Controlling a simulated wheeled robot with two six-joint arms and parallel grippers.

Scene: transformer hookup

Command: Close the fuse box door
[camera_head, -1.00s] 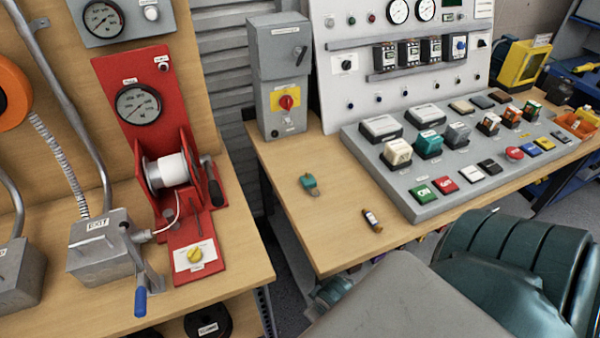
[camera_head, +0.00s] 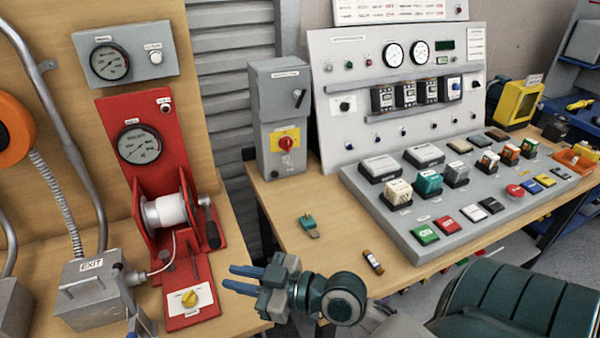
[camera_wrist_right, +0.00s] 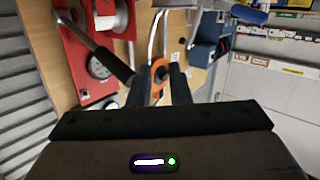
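A grey wall-type box (camera_head: 279,120) stands at the back left corner of the middle bench. It has a dark handle on its upper part and a red knob on a yellow plate below. It looks like the fuse box, but I cannot read its label or tell how its door stands. My right gripper (camera_head: 228,277) is in front of and below it, over the gap between the benches, its blue fingers pointing left. The fingers are apart and empty, also in the right wrist view (camera_wrist_right: 160,88).
A red winch stand (camera_head: 150,200) and a grey EXIT box (camera_head: 95,300) are on the left bench. A teal plug-like part (camera_head: 308,226) and a small brown cylinder (camera_head: 373,262) lie on the middle bench, left of the sloped button console (camera_head: 410,235).

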